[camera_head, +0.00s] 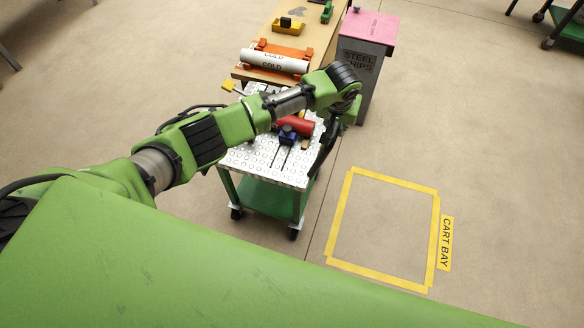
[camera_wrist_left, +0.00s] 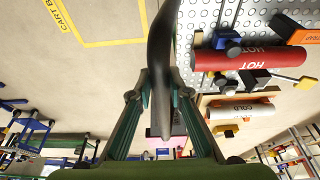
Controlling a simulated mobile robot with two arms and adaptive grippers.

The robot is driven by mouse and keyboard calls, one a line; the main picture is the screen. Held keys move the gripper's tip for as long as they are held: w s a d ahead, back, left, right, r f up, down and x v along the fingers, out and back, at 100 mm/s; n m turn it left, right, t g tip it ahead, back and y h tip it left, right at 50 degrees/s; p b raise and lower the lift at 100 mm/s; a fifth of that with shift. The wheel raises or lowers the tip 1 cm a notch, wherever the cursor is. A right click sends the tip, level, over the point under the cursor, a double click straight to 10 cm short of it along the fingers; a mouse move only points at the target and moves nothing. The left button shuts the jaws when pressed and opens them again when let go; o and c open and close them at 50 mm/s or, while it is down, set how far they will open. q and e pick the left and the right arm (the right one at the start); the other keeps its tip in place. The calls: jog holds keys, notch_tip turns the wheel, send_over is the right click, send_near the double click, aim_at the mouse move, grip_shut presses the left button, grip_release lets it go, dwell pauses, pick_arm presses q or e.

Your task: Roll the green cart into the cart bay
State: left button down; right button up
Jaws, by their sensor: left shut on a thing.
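The green cart (camera_head: 240,172) has a perforated metal top, a green lower shelf and dark casters. It stands just left of the cart bay (camera_head: 395,181), an empty yellow tape outline on the floor with a "CART BAY" label. The bay's tape also shows at the upper left of the left wrist view (camera_wrist_left: 110,43). My left gripper (camera_head: 326,142) is at the cart's right edge, shut on its dark curved handle (camera_wrist_left: 160,45). The handle runs between the fingers in the left wrist view. My arm hides part of the cart top. My right gripper is not in view.
A red "HOT" pipe (camera_wrist_left: 250,59) and clamps lie on the cart top. Behind the cart are a wooden bench (camera_head: 322,30) with a white "COLD" pipe (camera_head: 275,60) and a grey "STEEL CHIPS" bin (camera_head: 362,62) with a pink top. Floor around the bay is clear.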

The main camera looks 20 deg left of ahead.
pick_arm(q)
jog(key=d, duration=0.5)
jog(key=shift+d, duration=0.15)
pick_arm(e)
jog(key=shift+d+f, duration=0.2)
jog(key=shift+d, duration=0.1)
pick_arm(q)
jog(key=d+b, duration=0.3)
jog(key=d, duration=0.5)
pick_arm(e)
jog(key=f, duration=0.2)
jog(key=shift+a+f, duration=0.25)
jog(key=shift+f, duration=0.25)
